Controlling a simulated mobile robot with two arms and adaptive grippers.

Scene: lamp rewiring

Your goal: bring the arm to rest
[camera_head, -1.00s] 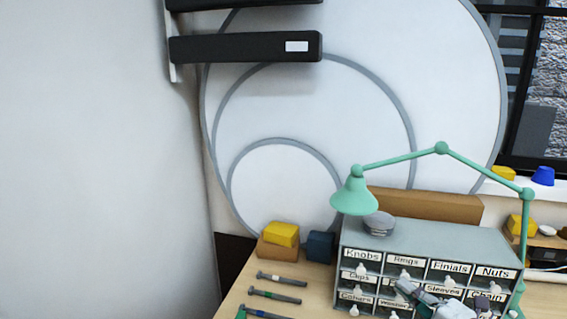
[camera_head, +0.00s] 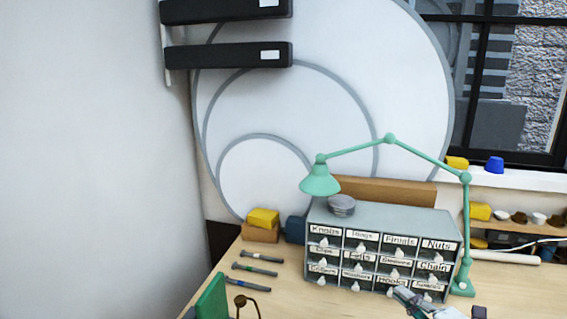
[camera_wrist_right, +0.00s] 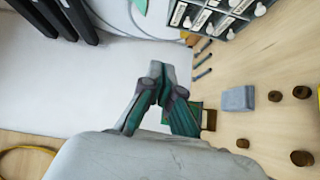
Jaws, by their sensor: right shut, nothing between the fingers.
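My right gripper (camera_head: 402,294) is at the bottom of the head view, in front of the lower right drawers of the cabinet (camera_head: 385,222). Its fingers are shut with nothing between them. In the right wrist view the fingers (camera_wrist_right: 160,72) come together, with the white wall and wooden bench behind them. Most of my right arm is out of the head view. My left gripper is not in view.
A green desk lamp (camera_head: 320,182) arches over the labelled drawer cabinet. Several screwdrivers (camera_head: 255,270) lie left of it, near a green board (camera_head: 212,298). In the wrist view, a grey block (camera_wrist_right: 238,99) and several brown round pieces (camera_wrist_right: 302,158) lie on the bench.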

